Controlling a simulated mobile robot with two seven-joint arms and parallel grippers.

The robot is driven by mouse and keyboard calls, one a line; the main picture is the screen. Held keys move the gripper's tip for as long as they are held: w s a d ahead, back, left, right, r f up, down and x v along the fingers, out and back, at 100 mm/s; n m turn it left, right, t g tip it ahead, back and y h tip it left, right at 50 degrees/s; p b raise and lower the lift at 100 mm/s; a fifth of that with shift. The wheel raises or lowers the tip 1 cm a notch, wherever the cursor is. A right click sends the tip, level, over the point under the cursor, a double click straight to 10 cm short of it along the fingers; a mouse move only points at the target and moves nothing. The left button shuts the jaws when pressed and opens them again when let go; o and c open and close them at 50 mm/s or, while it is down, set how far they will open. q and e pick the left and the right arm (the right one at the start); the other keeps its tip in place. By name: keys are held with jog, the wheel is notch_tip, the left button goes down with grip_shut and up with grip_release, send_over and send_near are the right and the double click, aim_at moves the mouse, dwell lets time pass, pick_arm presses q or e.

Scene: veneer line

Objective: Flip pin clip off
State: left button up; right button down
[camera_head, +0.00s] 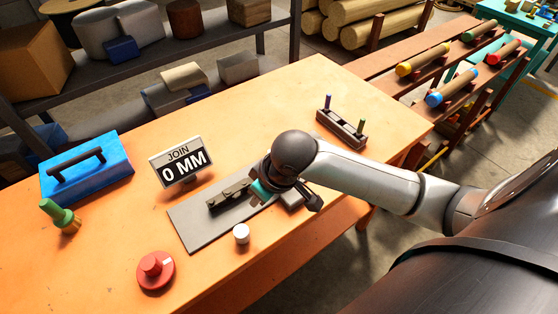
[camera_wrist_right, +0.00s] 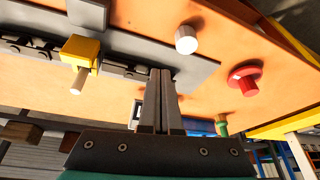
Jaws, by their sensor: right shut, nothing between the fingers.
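A grey plate (camera_head: 190,222) lies on the orange table with a dark linked strip (camera_head: 230,194) along it. The strip also shows in the right wrist view (camera_wrist_right: 30,48). There a yellow block (camera_wrist_right: 80,50) with a pale peg (camera_wrist_right: 78,82) sits over the strip; it looks like the pin clip. I cannot make it out in the head view, where my right arm covers that part. My right gripper (camera_head: 262,190) is over the plate. In the wrist view its fingers (camera_wrist_right: 161,72) are together and empty, apart from the yellow block. My left gripper is not in view.
A sign reading "JOIN 0 MM" (camera_head: 181,162) stands behind the plate. A white cylinder (camera_head: 241,234), red knob (camera_head: 155,269), green-topped bottle (camera_head: 61,216) and blue box (camera_head: 88,171) stand around it. A peg holder (camera_head: 340,130) is farther right.

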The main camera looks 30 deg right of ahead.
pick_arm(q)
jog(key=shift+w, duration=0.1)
pick_arm(e)
jog(key=w+d+r+m+h, duration=0.1)
jog(key=w+d+r+m, duration=0.2)
jog(key=d, duration=0.8)
jog(key=w+r, duration=0.2)
jog(key=w, duration=0.1)
jog(key=shift+d, duration=0.25)
jog(key=shift+f, duration=0.15)
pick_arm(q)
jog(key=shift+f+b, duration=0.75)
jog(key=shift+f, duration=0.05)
pick_arm(e)
jog(key=shift+h, duration=0.3)
jog(key=x, duration=0.9)
jog(key=shift+f, duration=0.4)
